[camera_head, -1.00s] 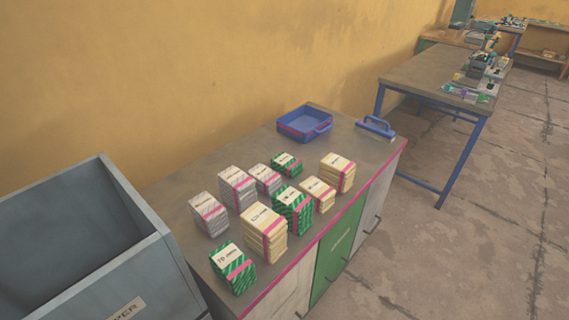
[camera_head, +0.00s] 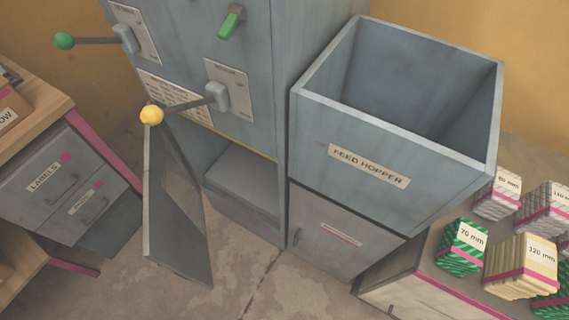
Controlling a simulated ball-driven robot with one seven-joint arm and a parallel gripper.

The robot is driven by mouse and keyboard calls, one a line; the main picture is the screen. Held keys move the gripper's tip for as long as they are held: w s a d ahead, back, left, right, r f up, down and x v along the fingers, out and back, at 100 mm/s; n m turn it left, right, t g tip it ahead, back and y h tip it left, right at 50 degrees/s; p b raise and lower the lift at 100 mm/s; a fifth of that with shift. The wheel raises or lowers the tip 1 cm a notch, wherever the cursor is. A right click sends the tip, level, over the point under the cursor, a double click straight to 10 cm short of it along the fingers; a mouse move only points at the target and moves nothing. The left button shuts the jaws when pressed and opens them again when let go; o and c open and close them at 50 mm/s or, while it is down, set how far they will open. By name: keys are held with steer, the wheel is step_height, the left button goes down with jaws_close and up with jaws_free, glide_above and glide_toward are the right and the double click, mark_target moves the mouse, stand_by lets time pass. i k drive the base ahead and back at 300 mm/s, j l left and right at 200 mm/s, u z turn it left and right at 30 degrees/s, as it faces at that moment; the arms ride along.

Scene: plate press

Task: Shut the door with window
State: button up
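The door with window (camera_head: 168,225) is a grey hinged panel low on the left side of the grey-blue press cabinet (camera_head: 290,60). It stands open, swung out toward me from the cabinet. A darker pane shows in its upper part. Behind it the opening shows a grey inner block or ledge (camera_head: 243,178). A lever with a yellow ball (camera_head: 151,115) sticks out just above the door's top edge; I cannot tell whether they touch. My gripper is not in view.
The feed hopper (camera_head: 330,150) stands to the right, above a closed lower door (camera_head: 335,235). A green-ball lever (camera_head: 64,41) and a green switch (camera_head: 230,22) are higher up. A drawer bench (camera_head: 50,160) stands at left. Stacked packs (camera_head: 520,265) are at right. Bare floor (camera_head: 235,295) lies in front.

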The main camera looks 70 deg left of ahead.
mark_target(172, 241)
steer(key=k+j+u, duration=0.35)
steer(key=k+j, duration=0.25)
steer(key=k+u, duration=0.1)
steer(key=u, duration=1.25)
